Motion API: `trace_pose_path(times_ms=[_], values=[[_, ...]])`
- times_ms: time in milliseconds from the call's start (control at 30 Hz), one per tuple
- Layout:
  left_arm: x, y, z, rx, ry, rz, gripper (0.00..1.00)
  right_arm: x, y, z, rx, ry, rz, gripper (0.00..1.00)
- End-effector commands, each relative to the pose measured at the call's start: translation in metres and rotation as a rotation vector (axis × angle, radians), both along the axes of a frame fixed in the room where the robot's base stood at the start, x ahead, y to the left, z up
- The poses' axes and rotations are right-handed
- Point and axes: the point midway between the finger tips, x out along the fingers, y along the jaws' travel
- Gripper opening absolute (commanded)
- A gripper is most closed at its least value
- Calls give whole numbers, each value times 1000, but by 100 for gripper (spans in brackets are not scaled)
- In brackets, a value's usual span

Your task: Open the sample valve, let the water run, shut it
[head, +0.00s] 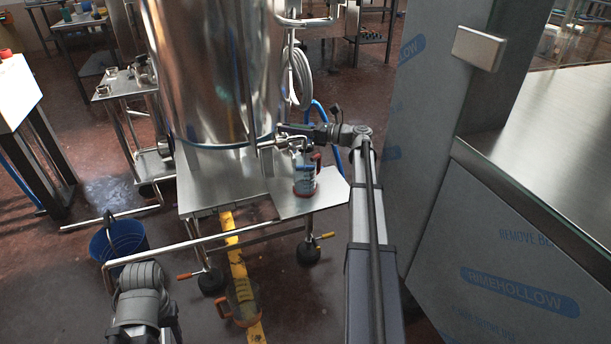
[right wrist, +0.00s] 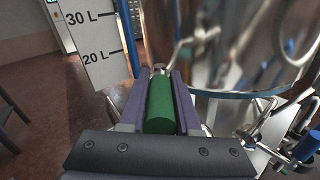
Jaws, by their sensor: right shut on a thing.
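The steel tank (head: 215,75) stands on a low wheeled frame. A green cylindrical grip (right wrist: 160,108), apparently the sample valve's handle, lies between the purple fingers of my right gripper (right wrist: 161,80), which is shut on it. In the head view my right gripper (head: 286,129) reaches in from the right to the tank's lower front, and hides much of the valve. A clear jug (head: 305,180) with blue markings and a reddish handle stands upright on the frame's steel shelf (head: 284,206), below the valve. I cannot tell whether water runs. My left gripper is not in view.
A litre scale (right wrist: 92,38) shows beside the grip. A steel cabinet (head: 520,230) bounds the right side.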

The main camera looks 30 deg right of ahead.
Motion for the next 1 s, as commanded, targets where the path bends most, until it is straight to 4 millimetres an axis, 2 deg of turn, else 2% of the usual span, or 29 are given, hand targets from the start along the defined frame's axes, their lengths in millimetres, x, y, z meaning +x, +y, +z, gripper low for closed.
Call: trace_pose_path(times_ms=[333,1000], values=[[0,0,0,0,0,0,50,3,-3,0,0,0,85,0],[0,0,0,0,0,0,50,3,-2,0,0,0,91,0]])
